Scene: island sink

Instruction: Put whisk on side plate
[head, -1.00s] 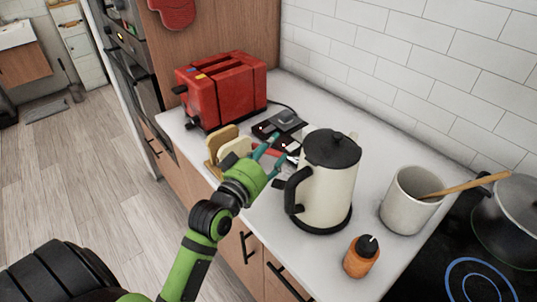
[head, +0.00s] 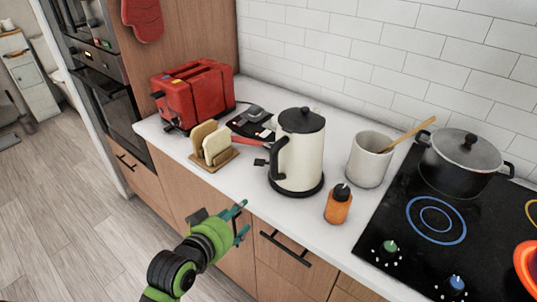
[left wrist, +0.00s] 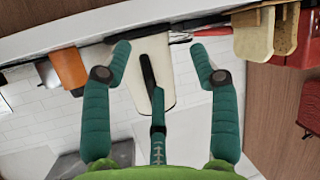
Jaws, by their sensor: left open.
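A red-handled utensil (head: 243,140) lies on the counter between the toast rack and the kettle, partly hidden by the kettle. It also shows in the left wrist view (left wrist: 212,32). It may be the whisk, but its head is not clear. I cannot make out a side plate in either view. My left gripper (head: 243,217) is open and empty, in front of the counter's front edge, above the drawer fronts. In the left wrist view its spread fingers (left wrist: 160,47) frame the kettle (left wrist: 152,85), which stands beyond them. My right gripper is not in view.
The cream kettle (head: 298,160) stands mid-counter, with an orange bottle (head: 339,206) and a crock (head: 368,160) right of it. The toast rack (head: 212,148) and red toaster (head: 193,95) are left. A pot (head: 462,165) sits on the hob (head: 405,205).

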